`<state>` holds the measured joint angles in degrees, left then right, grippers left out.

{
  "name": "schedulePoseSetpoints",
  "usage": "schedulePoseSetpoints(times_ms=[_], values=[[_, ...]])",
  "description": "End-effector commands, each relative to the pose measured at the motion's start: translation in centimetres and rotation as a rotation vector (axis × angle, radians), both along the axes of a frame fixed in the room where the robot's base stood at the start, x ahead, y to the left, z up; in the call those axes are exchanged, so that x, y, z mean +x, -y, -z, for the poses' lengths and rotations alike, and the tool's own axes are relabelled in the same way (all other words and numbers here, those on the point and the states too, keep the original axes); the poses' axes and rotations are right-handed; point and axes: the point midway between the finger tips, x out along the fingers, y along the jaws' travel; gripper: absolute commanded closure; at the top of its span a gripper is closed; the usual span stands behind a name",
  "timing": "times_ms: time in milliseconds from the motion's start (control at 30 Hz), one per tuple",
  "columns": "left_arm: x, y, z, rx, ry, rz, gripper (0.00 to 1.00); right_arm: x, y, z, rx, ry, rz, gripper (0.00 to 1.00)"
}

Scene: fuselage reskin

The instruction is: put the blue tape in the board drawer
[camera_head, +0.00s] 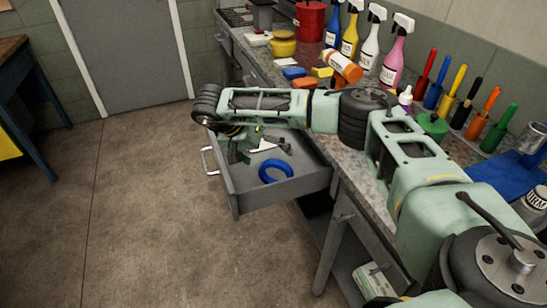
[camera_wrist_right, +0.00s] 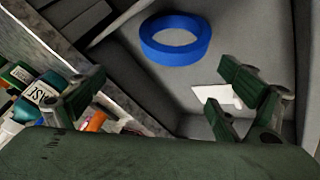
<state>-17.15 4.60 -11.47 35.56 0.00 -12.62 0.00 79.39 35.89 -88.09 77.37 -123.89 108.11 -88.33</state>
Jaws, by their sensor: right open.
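The blue tape (camera_head: 276,171) is a ring lying flat on the floor of the open grey drawer (camera_head: 262,200) under the bench. In the right wrist view the tape (camera_wrist_right: 175,39) lies beyond the fingers, apart from them. My right gripper (camera_head: 265,147) hangs over the drawer, behind the tape in the head view. Its two fingers also show in the right wrist view (camera_wrist_right: 160,97), spread wide with nothing between them. A small white item (camera_wrist_right: 218,96) lies in the drawer near the right finger. My left gripper is not in view.
The bench top (camera_head: 262,62) holds spray bottles (camera_head: 371,38), an orange bottle (camera_head: 342,66), sponges (camera_head: 294,73) and several coloured markers (camera_head: 462,100). A blue cloth (camera_head: 498,183) lies at the right. The floor (camera_head: 130,220) left of the drawer is clear.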

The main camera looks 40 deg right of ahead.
Motion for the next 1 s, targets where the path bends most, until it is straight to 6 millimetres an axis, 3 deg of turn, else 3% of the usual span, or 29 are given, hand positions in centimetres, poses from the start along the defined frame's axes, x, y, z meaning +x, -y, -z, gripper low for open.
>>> schedulePoseSetpoints(times_ms=[333,600,767,867,967,1000], values=[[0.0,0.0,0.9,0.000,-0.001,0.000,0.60,0.2,-4.2,-5.9,-0.001,0.004,-0.003,0.06],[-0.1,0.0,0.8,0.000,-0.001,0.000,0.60,0.2,-5.1,-7.1,-0.001,0.000,0.000,0.06],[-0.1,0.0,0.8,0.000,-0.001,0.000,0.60,0.1,-5.1,-7.0,0.001,0.000,-0.001,0.06],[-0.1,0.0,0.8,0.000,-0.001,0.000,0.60,-0.2,-6.6,-5.7,0.046,-0.009,-0.016,0.06],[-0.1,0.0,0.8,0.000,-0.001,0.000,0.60,-1.3,-11.0,-2.4,0.180,-0.034,-0.047,0.06],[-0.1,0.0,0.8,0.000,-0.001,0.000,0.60,-2.3,-13.6,-0.7,0.263,-0.049,-0.058,0.06]])
